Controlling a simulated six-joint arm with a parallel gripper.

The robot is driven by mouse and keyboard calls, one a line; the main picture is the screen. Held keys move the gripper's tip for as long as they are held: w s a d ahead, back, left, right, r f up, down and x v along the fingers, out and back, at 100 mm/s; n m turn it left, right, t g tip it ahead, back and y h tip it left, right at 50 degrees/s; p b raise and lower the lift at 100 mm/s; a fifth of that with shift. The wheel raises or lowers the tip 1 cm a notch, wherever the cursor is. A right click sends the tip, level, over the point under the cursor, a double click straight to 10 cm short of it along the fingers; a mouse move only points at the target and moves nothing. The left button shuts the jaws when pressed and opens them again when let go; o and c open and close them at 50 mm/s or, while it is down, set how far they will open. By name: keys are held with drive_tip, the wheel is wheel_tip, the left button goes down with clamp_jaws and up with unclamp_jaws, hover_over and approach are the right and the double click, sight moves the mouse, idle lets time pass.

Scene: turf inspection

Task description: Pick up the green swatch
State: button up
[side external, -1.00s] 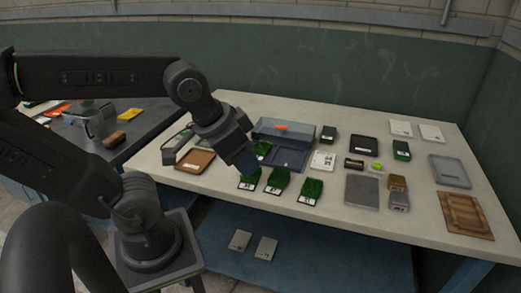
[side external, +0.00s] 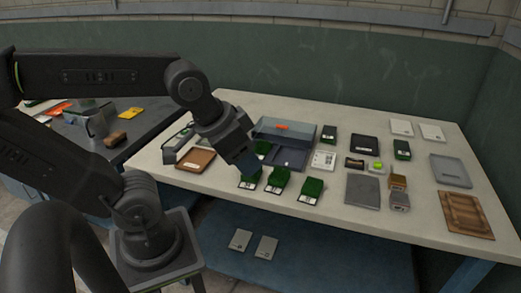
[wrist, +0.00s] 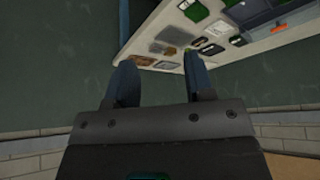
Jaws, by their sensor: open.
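Several green turf swatches with white labels lie on the pale table. In the side view, one swatch (side external: 249,181) is at the front left, just below my gripper (side external: 248,171). A second (side external: 278,179) and a third (side external: 311,189) lie to its right. Another swatch (side external: 262,149) shows partly behind my gripper. More green ones lie farther back (side external: 329,133) and at the right (side external: 402,149). My gripper is open and empty; its two blue fingers (wrist: 160,88) stand apart in the wrist view. Whether a finger touches the front left swatch, I cannot tell.
A blue-grey open case (side external: 285,133) stands behind the swatches. A brown clipboard-like tray (side external: 196,160) lies left of my gripper. A grey plate (side external: 362,191) and a wooden board (side external: 466,214) lie to the right. The table's front edge runs close below the swatches.

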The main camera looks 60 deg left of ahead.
drive_tip(key=o, duration=0.4)
drive_tip(key=w+a+r+n+g+y, duration=0.1)
drive_tip(key=w+a+r+n+g, duration=0.15)
drive_tip(key=w+a, duration=0.8)
drive_tip(key=n+g+h, duration=0.1)
drive_tip(key=n+g, duration=0.2)
drive_tip(key=n, duration=0.3)
hover_over(262, 146)
drive_tip(key=f, duration=2)
drive_tip(key=shift+w, duration=0.25)
drive_tip(key=shift+s+a+f, duration=0.1)
drive_tip(key=shift+s+f, duration=0.05)
drive_tip(key=shift+f, duration=3)
